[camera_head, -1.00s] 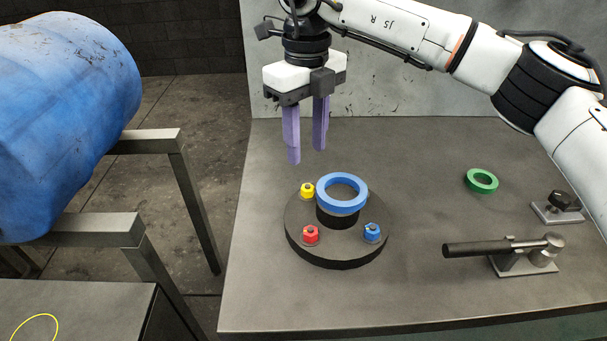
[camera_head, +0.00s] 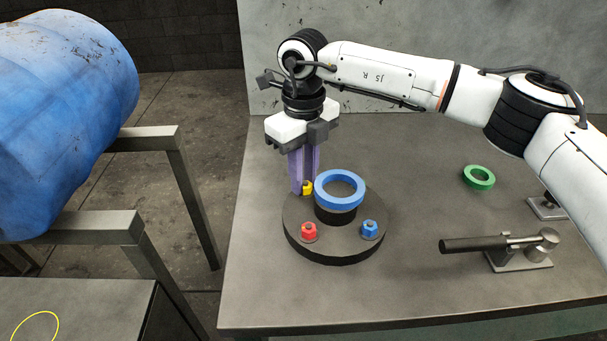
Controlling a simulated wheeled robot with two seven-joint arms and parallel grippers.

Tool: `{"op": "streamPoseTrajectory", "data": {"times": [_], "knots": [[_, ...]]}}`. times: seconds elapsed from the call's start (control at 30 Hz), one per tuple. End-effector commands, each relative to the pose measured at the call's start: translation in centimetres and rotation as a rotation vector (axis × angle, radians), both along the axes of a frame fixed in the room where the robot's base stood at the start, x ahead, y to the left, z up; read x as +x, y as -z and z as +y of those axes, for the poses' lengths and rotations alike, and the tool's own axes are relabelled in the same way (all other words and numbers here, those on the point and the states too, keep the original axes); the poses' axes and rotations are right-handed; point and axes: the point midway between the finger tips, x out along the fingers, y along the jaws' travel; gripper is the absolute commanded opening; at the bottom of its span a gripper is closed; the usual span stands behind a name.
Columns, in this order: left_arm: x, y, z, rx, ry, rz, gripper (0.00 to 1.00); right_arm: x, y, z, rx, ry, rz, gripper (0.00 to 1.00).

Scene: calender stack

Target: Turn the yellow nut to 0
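The yellow nut (camera_head: 307,188) sits at the back left of the round dark plate (camera_head: 340,250) on the table. My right gripper (camera_head: 305,184) points straight down at it, with its purple fingers low beside the nut and partly hiding it. One fingertip is just left of the nut and the other is behind it. I cannot tell whether they press on it. The red nut (camera_head: 308,231) is at the plate's front left and the blue nut (camera_head: 369,229) at its right. No numbers are readable. My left gripper is not in view.
A blue ring (camera_head: 340,203) sits on the plate's dark central hub, close to the right of the fingers. A green ring (camera_head: 478,184) and a black-handled clamp (camera_head: 476,244) lie to the right. A blue barrel (camera_head: 62,110) rests on a metal frame at the left.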

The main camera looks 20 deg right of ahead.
Motion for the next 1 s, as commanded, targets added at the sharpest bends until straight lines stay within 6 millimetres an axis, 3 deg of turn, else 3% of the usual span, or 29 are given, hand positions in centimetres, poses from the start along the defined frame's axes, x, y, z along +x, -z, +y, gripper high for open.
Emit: {"op": "streamPoseTrajectory", "data": {"times": [0.1, 0.47, 1.0], "knots": [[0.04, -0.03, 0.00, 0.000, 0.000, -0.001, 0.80, 0.02, -0.04, -0.01, 0.000, 0.000, -0.001, 0.00], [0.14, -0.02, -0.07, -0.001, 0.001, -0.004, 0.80, 0.06, -0.04, -0.03, 0.001, 0.061, -0.002, 0.00], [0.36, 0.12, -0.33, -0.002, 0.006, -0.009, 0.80, 0.12, -0.10, -0.27, 0.002, 0.459, -0.001, 0.00]]}}
